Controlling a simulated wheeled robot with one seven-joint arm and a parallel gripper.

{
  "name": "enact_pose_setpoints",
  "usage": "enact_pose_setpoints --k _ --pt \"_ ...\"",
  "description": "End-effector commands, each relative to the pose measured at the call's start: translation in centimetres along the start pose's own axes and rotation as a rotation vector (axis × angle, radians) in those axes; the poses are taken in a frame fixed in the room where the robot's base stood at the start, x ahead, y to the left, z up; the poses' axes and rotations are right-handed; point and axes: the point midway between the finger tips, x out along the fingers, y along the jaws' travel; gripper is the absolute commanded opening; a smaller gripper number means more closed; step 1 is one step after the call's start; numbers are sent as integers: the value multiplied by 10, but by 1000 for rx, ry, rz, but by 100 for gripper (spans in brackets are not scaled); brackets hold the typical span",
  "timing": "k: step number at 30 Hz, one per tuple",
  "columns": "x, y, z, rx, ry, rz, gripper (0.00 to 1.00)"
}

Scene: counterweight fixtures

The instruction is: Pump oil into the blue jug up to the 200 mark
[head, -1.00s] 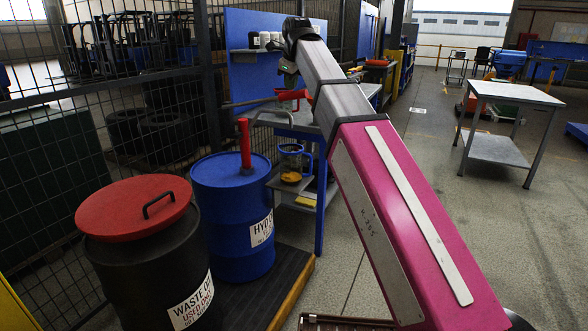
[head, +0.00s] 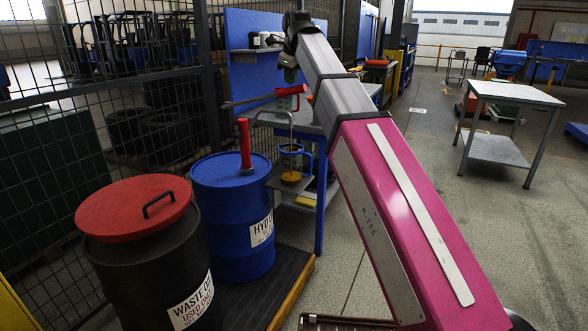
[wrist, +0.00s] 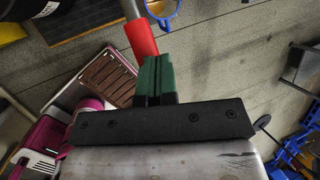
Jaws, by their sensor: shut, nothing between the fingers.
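The blue jug (head: 307,163), clear-sided with a blue rim and handle, stands under the bent spout (head: 270,112). Yellow oil shows low in it; its marks are too small to read. The wrist view shows part of its blue ring (wrist: 160,14) at the top. A red pump (head: 244,145) stands on the blue oil drum (head: 232,215). Its grey lever (head: 252,98) ends in a red grip (wrist: 141,38). My gripper (wrist: 155,62) has shut green fingers, overlapping the grip's end in the wrist view. They hold nothing; I cannot tell whether they touch the grip.
A black waste-oil drum (head: 140,250) with a red lid stands at the front left. A blue workbench (head: 319,200) is behind the jug, and a wire cage (head: 60,130) lines the left. A grey table (head: 515,95) stands far right. The middle floor is clear.

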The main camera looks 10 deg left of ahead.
Motion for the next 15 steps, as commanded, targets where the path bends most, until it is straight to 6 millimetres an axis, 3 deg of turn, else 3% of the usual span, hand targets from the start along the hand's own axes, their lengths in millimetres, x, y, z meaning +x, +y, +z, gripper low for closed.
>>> enact_pose_setpoints --k 15 --pt "21 8 -7 0 0 1 0"
